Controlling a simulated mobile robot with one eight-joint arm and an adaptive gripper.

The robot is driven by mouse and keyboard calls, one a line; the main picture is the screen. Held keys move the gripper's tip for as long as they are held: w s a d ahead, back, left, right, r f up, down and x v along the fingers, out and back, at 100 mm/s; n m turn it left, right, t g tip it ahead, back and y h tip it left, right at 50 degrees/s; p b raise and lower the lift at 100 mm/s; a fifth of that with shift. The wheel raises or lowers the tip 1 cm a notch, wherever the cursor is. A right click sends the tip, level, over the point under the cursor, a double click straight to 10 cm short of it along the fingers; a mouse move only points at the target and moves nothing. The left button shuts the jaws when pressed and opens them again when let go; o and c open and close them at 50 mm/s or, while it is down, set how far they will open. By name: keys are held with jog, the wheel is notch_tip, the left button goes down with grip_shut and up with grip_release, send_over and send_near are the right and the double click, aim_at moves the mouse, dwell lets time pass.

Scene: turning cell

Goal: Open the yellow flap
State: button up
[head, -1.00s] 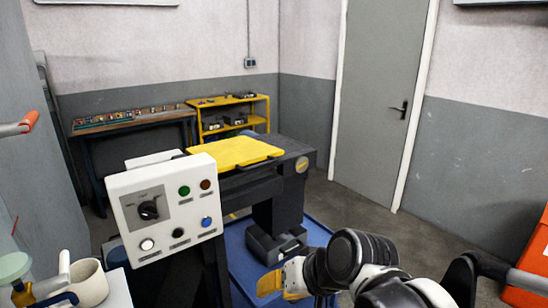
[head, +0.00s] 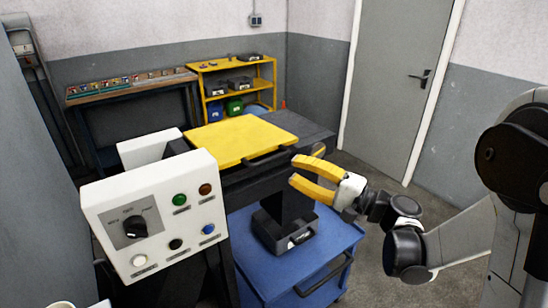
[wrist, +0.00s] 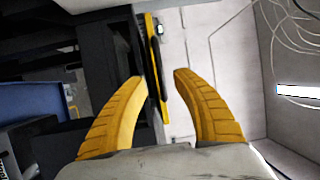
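The yellow flap (head: 240,139) lies flat and closed on top of the dark machine. A dark bar handle (head: 268,157) runs along its front right edge. My gripper (head: 293,172) is open and empty, with its two yellow fingers pointing left toward that handle, a short way apart from it. In the wrist view the flap (wrist: 151,55) shows edge-on as a thin yellow strip with the dark handle (wrist: 156,48) beside it. Both lie ahead, between the two open fingertips (wrist: 158,76).
A white control panel (head: 156,214) with a knob and several buttons stands at the front left. A blue cabinet (head: 325,241) with a dark box (head: 283,232) on it is below my gripper. A yellow shelf (head: 245,84) and a workbench (head: 130,87) stand behind.

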aim_at(273, 160)
jog(key=b+x, duration=0.1)
jog(key=x, duration=0.7)
jog(key=shift+w+f, duration=0.1)
grip_shut()
